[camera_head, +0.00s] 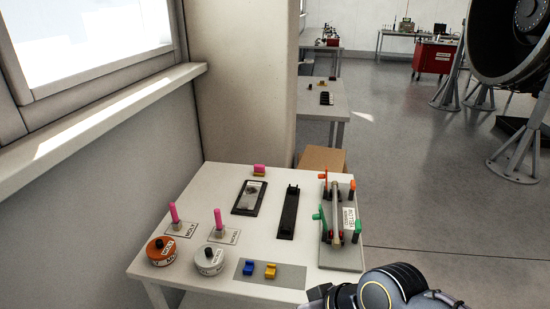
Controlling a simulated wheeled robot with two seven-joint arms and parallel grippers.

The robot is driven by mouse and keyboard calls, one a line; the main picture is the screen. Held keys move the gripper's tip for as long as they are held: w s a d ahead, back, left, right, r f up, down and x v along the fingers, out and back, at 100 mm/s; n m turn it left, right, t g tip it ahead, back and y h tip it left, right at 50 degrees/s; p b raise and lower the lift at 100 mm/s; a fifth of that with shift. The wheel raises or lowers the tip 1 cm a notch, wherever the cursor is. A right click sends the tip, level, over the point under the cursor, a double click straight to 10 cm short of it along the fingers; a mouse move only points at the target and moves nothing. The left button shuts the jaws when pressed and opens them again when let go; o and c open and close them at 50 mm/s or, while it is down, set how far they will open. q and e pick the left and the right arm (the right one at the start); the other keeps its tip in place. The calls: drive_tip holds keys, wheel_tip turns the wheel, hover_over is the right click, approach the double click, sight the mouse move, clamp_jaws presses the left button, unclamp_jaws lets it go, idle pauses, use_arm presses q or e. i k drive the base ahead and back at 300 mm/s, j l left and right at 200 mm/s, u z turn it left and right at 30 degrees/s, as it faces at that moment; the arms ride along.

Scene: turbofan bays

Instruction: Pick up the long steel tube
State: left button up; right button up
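A long, narrow grey-brown piece that looks like the steel tube (336,210) lies lengthwise in a fixture (343,257) on the right side of the white table. Orange and green clamp handles stand at the fixture's far and near parts. I cannot tell whether the clamps are closed on the tube. Part of my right arm shows at the bottom right, just in front of the table's near right corner. No fingertips of either gripper show, and my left arm is out of view.
The white table (215,182) also holds a black rack (289,212), a dark tray (248,198), two round tins (161,250), pink-topped sticks (174,212) and a grey mat (290,277) with blue and yellow blocks. A wall bounds the left; open floor (430,200) lies right.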

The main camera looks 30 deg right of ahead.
sight(336, 242)
drive_tip(key=i+j+z, duration=0.45)
drive_tip(key=z, duration=1.4)
drive_tip(key=i+j, duration=0.05)
drive_tip(key=j, duration=0.05)
